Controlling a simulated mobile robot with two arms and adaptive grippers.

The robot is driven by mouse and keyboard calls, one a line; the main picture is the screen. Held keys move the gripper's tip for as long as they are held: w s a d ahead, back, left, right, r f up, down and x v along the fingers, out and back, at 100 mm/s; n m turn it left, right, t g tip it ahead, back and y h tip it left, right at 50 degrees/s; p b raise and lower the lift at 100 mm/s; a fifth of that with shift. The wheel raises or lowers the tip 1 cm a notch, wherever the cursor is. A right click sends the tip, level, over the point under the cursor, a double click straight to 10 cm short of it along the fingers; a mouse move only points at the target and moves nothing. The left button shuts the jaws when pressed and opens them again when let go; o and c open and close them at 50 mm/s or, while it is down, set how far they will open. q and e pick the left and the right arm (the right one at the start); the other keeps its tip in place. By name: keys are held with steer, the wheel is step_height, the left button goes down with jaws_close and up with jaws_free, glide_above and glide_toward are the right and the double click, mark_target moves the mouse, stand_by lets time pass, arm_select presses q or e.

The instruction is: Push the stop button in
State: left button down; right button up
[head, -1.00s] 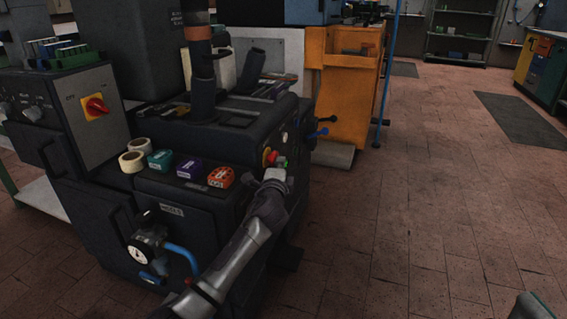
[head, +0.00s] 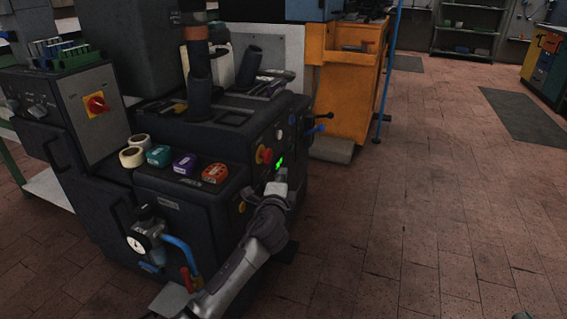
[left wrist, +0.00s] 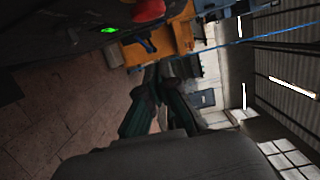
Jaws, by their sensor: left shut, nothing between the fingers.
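In the head view the wrist hides much of the fingers. A small teal shape at the bottom right corner of the head view may be my right gripper; its jaws do not show.
A lit green lamp (head: 279,162) sits just below and right of the button. Labelled boxes and tape rolls (head: 132,156) lie on the machine's ledge. Black and blue lever knobs (head: 321,128) project at the right. The floor (head: 400,230) to the right is clear.

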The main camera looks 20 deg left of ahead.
arm_select(q)
steer(key=shift+p+v, duration=0.45)
steer(key=shift+v, duration=1.65)
steer(key=shift+d, duration=0.1)
